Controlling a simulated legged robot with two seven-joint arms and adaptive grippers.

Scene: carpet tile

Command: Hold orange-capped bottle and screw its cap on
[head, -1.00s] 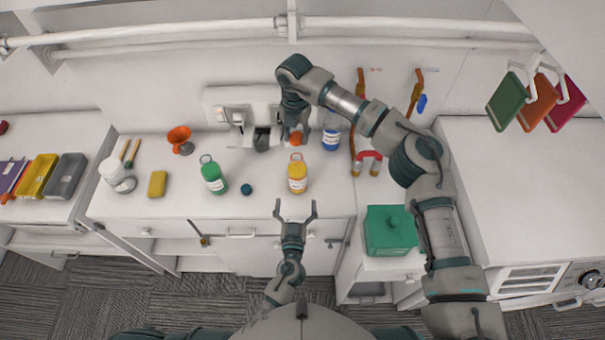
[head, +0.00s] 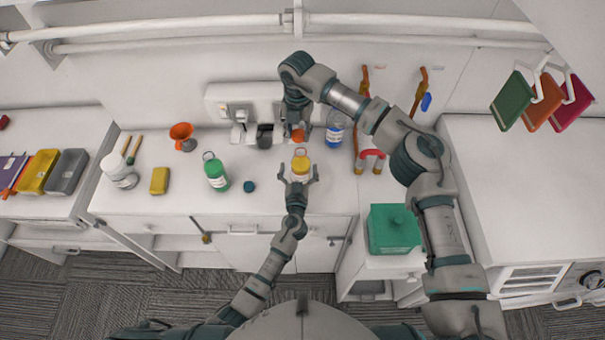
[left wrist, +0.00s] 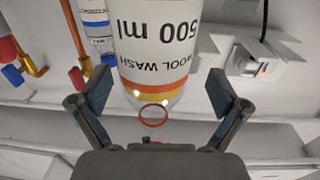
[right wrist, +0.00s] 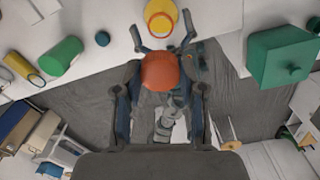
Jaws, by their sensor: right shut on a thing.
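The yellow bottle (head: 300,168) stands upright near the counter's front edge. It also shows in the left wrist view (left wrist: 160,60), with a white "WOOL WASH 500 ml" label, and at the top of the right wrist view (right wrist: 160,14). My left gripper (head: 299,178) is open, its fingers apart on either side of the bottle; I cannot tell whether they touch it. My right gripper (head: 298,128) is shut on the orange cap (right wrist: 160,72), held behind and apart from the bottle. The cap also shows in the head view (head: 298,136).
A green bottle (head: 216,174) and a small dark teal cap (head: 249,186) stand left of the yellow bottle. A blue-labelled bottle (head: 334,130) is behind it to the right. A red magnet (head: 371,155) lies farther right. A green box (head: 393,230) stands lower right.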

